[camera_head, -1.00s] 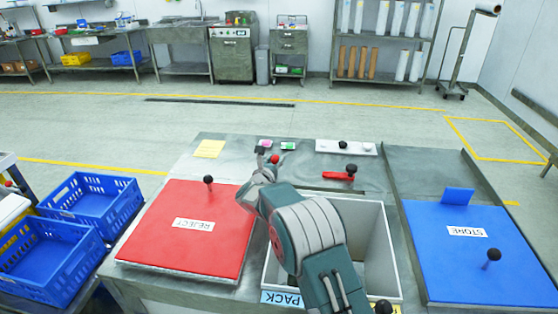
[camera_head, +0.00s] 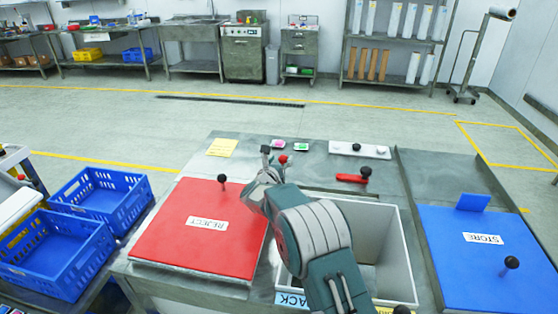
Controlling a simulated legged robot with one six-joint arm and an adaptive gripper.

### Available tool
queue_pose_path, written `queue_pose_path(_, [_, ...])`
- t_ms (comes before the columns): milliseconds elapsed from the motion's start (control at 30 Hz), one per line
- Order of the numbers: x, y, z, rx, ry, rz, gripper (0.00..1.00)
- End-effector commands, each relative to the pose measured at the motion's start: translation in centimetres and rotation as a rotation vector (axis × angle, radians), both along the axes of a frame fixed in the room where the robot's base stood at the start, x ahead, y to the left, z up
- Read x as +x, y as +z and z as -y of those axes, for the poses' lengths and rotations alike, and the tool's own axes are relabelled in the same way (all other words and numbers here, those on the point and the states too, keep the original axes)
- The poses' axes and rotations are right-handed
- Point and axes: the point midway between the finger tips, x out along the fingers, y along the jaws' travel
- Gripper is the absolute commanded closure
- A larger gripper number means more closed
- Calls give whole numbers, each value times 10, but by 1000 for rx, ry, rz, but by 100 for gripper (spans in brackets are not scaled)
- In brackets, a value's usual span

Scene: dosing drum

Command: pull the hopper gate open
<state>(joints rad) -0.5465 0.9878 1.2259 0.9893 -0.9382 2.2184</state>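My gripper (camera_head: 274,158) is past the far edge of the red REJECT lid (camera_head: 193,243), over the grey bench top (camera_head: 317,171). A small black tip and a red ball show at its end; whether its fingers are apart is too small to tell. No part is labelled as the hopper gate. A red lever with a black knob (camera_head: 365,173) lies to the right of my gripper, apart from it. Behind it, a white plate (camera_head: 340,149) carries a black knob. My arm hides part of the open grey PACK bin (camera_head: 406,262).
The blue STORE lid (camera_head: 475,268), with an upright tab and black knob, is on the right. A yellow note (camera_head: 221,147) and small pink and green items (camera_head: 301,146) lie at the back. Blue crates (camera_head: 101,197) stand on the left.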

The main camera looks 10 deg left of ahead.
Motion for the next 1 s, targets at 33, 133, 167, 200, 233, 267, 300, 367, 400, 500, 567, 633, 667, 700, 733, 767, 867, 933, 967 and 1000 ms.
queue_pose_path(33, [0,0,1,0,-1,0,20])
queue_pose_path(133, [0,0,0,-1,-2,0,20])
queue_pose_path(167, [0,0,0,-1,-2,0,20])
queue_pose_path(200, [0,-1,-1,-2,-2,0,20])
queue_pose_path(233, [-1,-1,-1,-2,-2,0,20])
queue_pose_path(267, [-3,-1,-2,-2,-2,0,20])
queue_pose_path(300, [-6,-1,-3,-3,-2,0,20])
queue_pose_path(367, [-12,-1,-4,-3,-1,-1,20])
queue_pose_path(400, [-18,-1,-5,-3,-1,-1,20])
queue_pose_path(500, [-35,-1,-8,-3,1,-2,20])
queue_pose_path(567, [-46,0,-10,-2,0,-1,20])
queue_pose_path(633, [-59,0,-11,-1,1,-1,20])
queue_pose_path(667, [-65,0,-12,-1,1,-1,20])
queue_pose_path(700, [-73,0,-14,-1,1,-1,20])
queue_pose_path(733, [-79,0,-15,-1,1,-1,20])
queue_pose_path(767, [-84,0,-16,-1,1,-1,20])
queue_pose_path(867, [-100,-1,-18,0,1,-1,20])
queue_pose_path(933, [-108,-1,-20,-1,1,-2,20])
queue_pose_path(967, [-110,-1,-21,0,0,-1,20])
queue_pose_path(1000, [-113,-1,-21,0,-1,-1,20])
